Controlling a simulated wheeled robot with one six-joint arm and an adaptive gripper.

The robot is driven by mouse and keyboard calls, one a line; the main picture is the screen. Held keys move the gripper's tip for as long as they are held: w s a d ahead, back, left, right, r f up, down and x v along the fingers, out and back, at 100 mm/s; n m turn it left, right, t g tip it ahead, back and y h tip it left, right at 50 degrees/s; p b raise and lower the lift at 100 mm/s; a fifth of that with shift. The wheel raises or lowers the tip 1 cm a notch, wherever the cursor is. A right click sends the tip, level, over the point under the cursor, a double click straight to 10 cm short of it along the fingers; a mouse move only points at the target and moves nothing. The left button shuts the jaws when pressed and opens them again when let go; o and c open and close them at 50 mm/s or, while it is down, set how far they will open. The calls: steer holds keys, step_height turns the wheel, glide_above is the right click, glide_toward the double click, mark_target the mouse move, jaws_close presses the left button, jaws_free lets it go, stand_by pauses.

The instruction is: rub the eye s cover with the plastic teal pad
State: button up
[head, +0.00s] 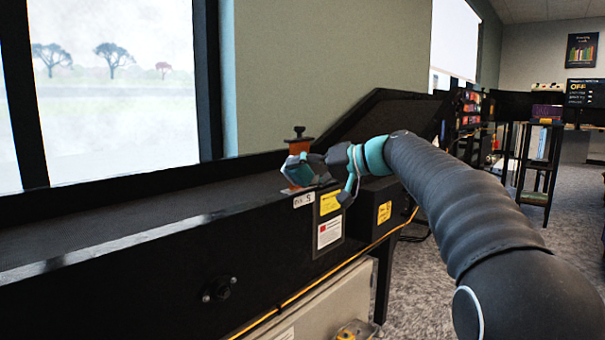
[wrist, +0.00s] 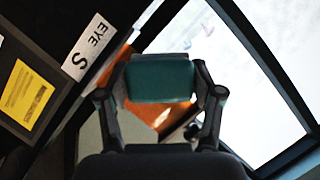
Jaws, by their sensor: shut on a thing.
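My gripper (head: 312,170) is shut on the teal pad (wrist: 160,78), which sits across between the two fingers in the wrist view. The eye is an orange housing (head: 299,147) with a dark knob on top, standing at the conveyor's edge just behind my gripper. Its orange also shows behind and below the pad in the wrist view (wrist: 152,110). A white label reading EYE S (wrist: 87,48) is on the black rail beside it. The eye's cover is mostly hidden by the pad and fingers. I cannot tell whether the pad touches it.
The black conveyor (head: 140,215) runs along the window wall, with a raised dark panel (head: 385,118) beyond the eye. Yellow stickers (head: 329,203) mark its side. A yellow cable (head: 300,292) runs along its lower edge. A book cart (head: 540,165) stands at right on open carpet.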

steer(key=shift+s+d, duration=0.9)
steer(key=shift+d, duration=0.25)
steer(key=shift+s+d, duration=0.9)
steer(key=shift+d, duration=0.25)
steer(key=shift+s+d, duration=0.9)
steer(key=shift+d, duration=0.3)
steer(key=shift+w+a+p, duration=0.4)
steer(key=shift+w+a, duration=0.7)
steer(key=shift+a, duration=0.3)
steer(key=shift+w+a+p, duration=0.4)
steer(key=shift+w+a, duration=0.65)
steer(key=shift+a, duration=0.35)
steer(key=shift+w+a+p, duration=0.35)
steer(key=shift+w+a, duration=0.25)
steer(key=shift+a, duration=0.2)
